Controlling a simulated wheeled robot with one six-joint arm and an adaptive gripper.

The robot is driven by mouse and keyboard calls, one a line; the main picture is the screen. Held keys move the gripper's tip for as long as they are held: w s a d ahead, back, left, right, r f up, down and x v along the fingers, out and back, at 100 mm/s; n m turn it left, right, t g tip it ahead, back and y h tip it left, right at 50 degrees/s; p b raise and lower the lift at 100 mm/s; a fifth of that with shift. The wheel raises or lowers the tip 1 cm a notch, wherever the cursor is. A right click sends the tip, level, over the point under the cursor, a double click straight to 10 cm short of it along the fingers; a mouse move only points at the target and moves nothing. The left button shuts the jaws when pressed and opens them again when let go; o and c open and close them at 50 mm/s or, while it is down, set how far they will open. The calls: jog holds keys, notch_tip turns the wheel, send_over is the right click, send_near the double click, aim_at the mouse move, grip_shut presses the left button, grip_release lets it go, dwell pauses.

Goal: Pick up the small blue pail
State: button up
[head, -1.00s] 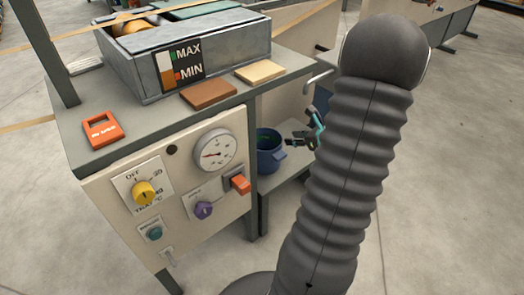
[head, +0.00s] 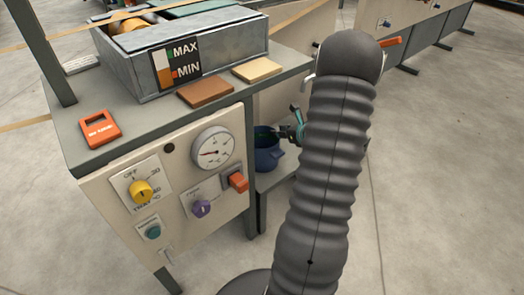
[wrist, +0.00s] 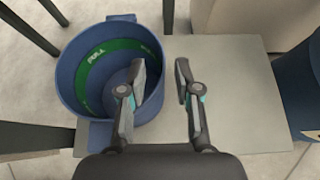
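The small blue pail (head: 267,158) stands on a low grey shelf (wrist: 240,95) beside the machine cabinet. The wrist view looks down into the pail (wrist: 107,92), which has a green band marked FULL inside and lugs on its rim. My gripper (wrist: 160,76) is open and empty. In the wrist view its left finger overlaps the pail's opening and its right finger is over the shelf, with the right rim between them. I cannot tell the fingertips' height against the rim. In the head view my gripper (head: 291,130) is partly hidden by my arm.
The cabinet (head: 160,200) with knobs and a gauge is left of the pail, its worktop (head: 140,120) above. Dark posts (wrist: 40,137) stand left of the pail. A dark blue object (wrist: 300,90) is at the right. Shelf right of the pail is clear.

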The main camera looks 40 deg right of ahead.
jog(key=shift+x, duration=1.95)
jog(key=shift+s, duration=0.1)
grip_shut()
